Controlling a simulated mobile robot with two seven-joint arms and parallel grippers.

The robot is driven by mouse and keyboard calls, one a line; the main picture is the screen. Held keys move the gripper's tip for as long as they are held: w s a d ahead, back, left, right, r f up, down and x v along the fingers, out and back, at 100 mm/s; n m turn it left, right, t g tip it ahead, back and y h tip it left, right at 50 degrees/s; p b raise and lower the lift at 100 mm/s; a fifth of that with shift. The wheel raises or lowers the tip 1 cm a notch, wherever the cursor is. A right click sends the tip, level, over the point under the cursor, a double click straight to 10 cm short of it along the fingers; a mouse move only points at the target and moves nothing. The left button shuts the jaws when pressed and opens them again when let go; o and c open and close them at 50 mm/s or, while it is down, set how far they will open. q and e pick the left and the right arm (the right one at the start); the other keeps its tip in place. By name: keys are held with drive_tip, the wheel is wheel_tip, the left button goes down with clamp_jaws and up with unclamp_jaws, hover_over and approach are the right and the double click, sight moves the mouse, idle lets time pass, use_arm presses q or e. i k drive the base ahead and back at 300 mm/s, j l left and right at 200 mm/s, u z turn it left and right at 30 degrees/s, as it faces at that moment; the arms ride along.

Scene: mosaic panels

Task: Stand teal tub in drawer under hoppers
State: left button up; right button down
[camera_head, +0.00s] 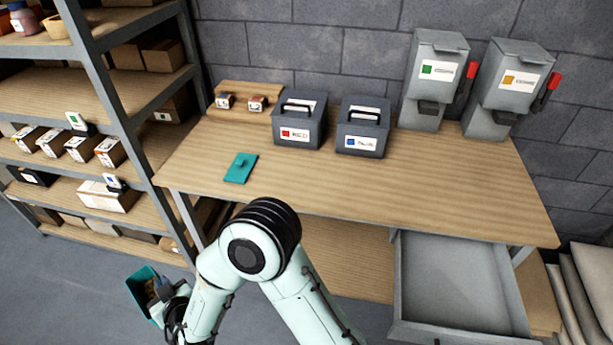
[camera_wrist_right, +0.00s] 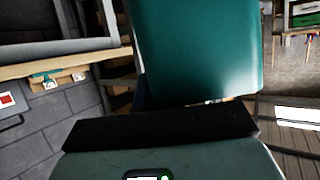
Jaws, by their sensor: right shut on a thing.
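The teal tub (camera_head: 139,284) is at the lower left of the head view, beyond the table's left end and above the floor. Small brownish contents show inside it. My right gripper (camera_head: 163,293) is shut on the tub. The tub's teal wall fills the upper middle of the right wrist view (camera_wrist_right: 200,50), and the fingertips are hard to make out there. The grey drawer (camera_head: 460,270) under the table stands open and looks empty. Two grey hoppers (camera_head: 432,75) (camera_head: 507,85) stand on the table above it. My left gripper is not in view.
A flat teal lid (camera_head: 241,168) lies on the wooden table (camera_head: 430,195). Grey RED (camera_head: 299,122) and BLUE (camera_head: 362,128) boxes stand behind it, beside a wooden rack (camera_head: 262,88). A loaded shelf unit (camera_head: 140,170) is close to the tub.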

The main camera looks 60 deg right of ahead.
sight(451, 295)
drive_tip(key=i+j+z, duration=0.1)
drive_tip(key=z, duration=0.25)
drive_tip(key=i+j+z, duration=0.1)
drive_tip(key=z, duration=0.3)
drive_tip(key=j+z, duration=0.15)
drive_tip(key=z, duration=0.2)
